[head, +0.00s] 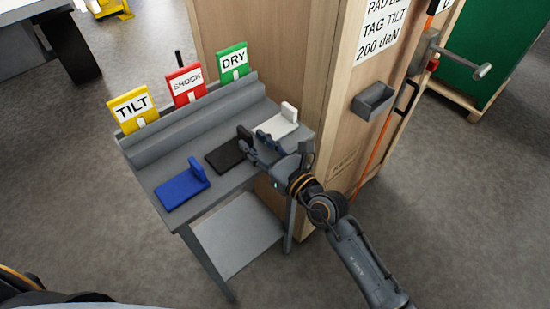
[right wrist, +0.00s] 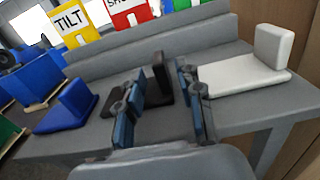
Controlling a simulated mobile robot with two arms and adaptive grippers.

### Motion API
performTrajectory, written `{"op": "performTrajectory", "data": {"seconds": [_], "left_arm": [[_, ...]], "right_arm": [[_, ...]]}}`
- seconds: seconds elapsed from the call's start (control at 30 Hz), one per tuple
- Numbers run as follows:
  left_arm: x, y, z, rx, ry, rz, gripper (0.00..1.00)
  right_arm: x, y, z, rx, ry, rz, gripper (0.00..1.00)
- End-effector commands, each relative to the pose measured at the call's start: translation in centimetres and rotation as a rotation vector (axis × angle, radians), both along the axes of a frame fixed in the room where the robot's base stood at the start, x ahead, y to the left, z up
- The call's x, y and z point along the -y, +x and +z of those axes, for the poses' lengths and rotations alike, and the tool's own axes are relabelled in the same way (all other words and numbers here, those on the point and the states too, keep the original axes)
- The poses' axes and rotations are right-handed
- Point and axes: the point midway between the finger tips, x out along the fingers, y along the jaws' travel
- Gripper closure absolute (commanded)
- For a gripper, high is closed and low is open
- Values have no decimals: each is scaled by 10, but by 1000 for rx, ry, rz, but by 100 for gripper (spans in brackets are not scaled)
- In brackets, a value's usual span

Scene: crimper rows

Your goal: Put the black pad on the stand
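The black pad (head: 222,157) lies flat on the grey stand (head: 165,165), between a blue pad (head: 182,188) and a white pad (head: 275,127). Its upright tab faces my right gripper (head: 254,143). In the right wrist view the tab (right wrist: 160,72) stands between the two open fingers, with a visible gap on the right finger's side. Contact on the left finger's side is unclear. The fingers partly hide the pad's base. My left gripper is not in view.
Yellow TILT (head: 132,108), red SHOCK (head: 185,84) and green DRY (head: 233,63) signs stand along the stand's back ledge. A tall wooden crate (head: 290,60) stands close on the right. A lower shelf (head: 238,238) is empty.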

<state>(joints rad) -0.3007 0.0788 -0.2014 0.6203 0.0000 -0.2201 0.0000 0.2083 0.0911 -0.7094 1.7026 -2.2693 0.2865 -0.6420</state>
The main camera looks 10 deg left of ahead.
Motion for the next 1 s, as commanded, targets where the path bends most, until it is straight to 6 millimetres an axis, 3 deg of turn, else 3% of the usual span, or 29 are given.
{"op": "performTrajectory", "data": {"seconds": [0.1,0.33,0.77,0.87,0.97,1.0], "left_arm": [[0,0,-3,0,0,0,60],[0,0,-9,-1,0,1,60],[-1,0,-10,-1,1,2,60],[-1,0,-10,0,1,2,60],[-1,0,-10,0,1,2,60],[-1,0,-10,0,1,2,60]], "right_arm": [[23,-18,-2,-1,-2,-1,64],[56,-43,-2,0,-2,-1,64],[68,-52,-1,-3,1,0,64],[71,-48,-13,-65,35,-12,64],[83,-36,-49,-245,146,-57,64],[91,-31,-70,-352,217,-90,64]]}}
